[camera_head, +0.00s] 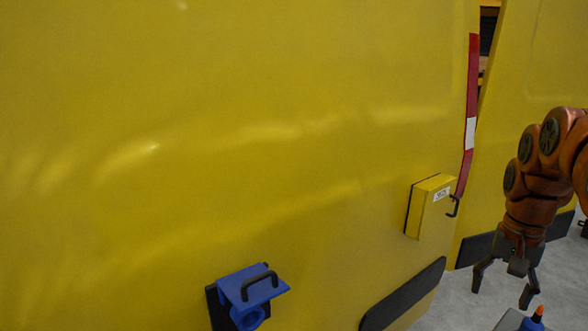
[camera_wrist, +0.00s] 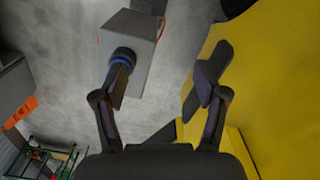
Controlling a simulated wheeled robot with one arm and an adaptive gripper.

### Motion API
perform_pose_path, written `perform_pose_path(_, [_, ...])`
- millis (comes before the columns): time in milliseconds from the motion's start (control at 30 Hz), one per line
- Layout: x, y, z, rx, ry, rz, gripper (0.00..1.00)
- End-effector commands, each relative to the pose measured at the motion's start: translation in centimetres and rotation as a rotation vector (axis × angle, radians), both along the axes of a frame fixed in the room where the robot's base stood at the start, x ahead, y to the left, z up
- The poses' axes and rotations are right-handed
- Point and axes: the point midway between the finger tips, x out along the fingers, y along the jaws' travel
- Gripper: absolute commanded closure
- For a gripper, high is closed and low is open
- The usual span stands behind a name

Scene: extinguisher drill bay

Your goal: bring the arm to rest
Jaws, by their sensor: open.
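My gripper (camera_head: 503,289) hangs at the lower right in the head view, below my orange arm, with its fingers pointing down. Its fingers are apart and nothing is between them. In the wrist view the open gripper (camera_wrist: 160,88) is over the grey floor. A grey box (camera_wrist: 141,35) with a round dark and blue piece on it shows beyond the left finger. The gripper appears clear of the yellow wall.
A yellow panel wall (camera_head: 230,120) fills most of the head view. On it are a blue bracket with a dark handle (camera_head: 250,290), a yellow box (camera_head: 428,207) and a red-white strap (camera_head: 470,120). A grey block with an orange-tipped piece (camera_head: 537,316) stands below the gripper.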

Motion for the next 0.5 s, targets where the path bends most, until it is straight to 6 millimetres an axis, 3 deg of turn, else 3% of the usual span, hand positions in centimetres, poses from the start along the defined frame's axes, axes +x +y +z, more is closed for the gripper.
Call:
perform_pose_path(33, [-0.8,2.1,-0.2,0.002,0.006,0.051,0.28])
perform_pose_path(200, [-3.5,7.6,-1.7,0.01,0.026,0.197,0.28])
perform_pose_path(500, [-10.5,15.0,-5.1,0.021,0.069,0.418,0.28])
